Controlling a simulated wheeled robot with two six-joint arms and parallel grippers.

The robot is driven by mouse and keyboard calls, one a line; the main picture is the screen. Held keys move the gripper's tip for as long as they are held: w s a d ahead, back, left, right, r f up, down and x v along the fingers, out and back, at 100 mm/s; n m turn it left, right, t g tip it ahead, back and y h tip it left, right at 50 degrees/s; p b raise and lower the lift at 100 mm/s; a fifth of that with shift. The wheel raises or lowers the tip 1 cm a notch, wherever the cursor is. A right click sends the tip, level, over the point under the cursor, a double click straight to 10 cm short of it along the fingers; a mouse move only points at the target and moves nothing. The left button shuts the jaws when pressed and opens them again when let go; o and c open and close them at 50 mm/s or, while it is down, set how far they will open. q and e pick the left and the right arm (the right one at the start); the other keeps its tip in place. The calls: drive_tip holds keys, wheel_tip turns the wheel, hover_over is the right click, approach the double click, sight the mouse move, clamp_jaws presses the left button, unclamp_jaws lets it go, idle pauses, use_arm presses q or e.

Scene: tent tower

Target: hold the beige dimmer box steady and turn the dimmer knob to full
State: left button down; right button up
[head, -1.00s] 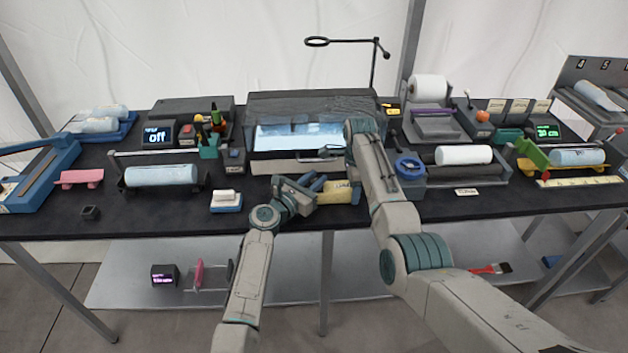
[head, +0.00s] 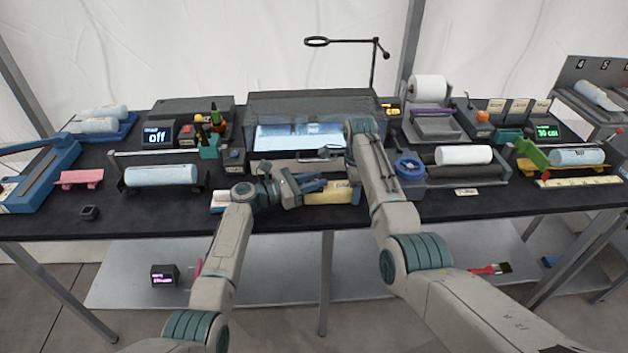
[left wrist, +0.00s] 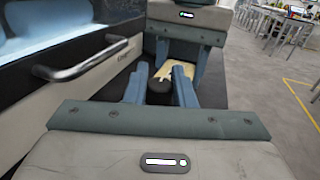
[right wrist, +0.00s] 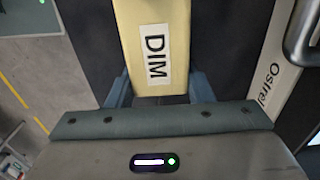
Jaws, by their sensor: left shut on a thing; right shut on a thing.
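The beige dimmer box (head: 335,192) lies near the front of the dark table, below the lit cabinet. My right gripper is shut on the box; the box, labelled DIM (right wrist: 152,35), shows between its fingers (right wrist: 160,90) in the right wrist view. In the head view my right arm hides the box's right end. My left gripper (head: 312,186) is at the box's left end. In the left wrist view its fingers (left wrist: 160,86) are shut around the dark dimmer knob (left wrist: 158,87), with the beige box (left wrist: 176,71) just beyond. The knob's setting cannot be read.
The cabinet (head: 310,108) with a lit window and a bar handle (left wrist: 85,60) stands close behind the box. A white-and-blue block (head: 217,200) is partly hidden by my left arm. A blue wheel device (head: 410,168) stands right of my right arm. The front table strip is mostly clear.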

use_arm(q)
drive_tip(key=shift+g, duration=0.3)
drive_tip(key=c, duration=1.2)
unclamp_jaws()
drive_tip(key=shift+c, duration=0.2)
drive_tip(key=v, duration=0.7)
drive_tip(key=shift+s+a+f, duration=0.1)
drive_tip(key=shift+a+f, duration=0.05)
drive_tip(key=shift+a, duration=0.1)
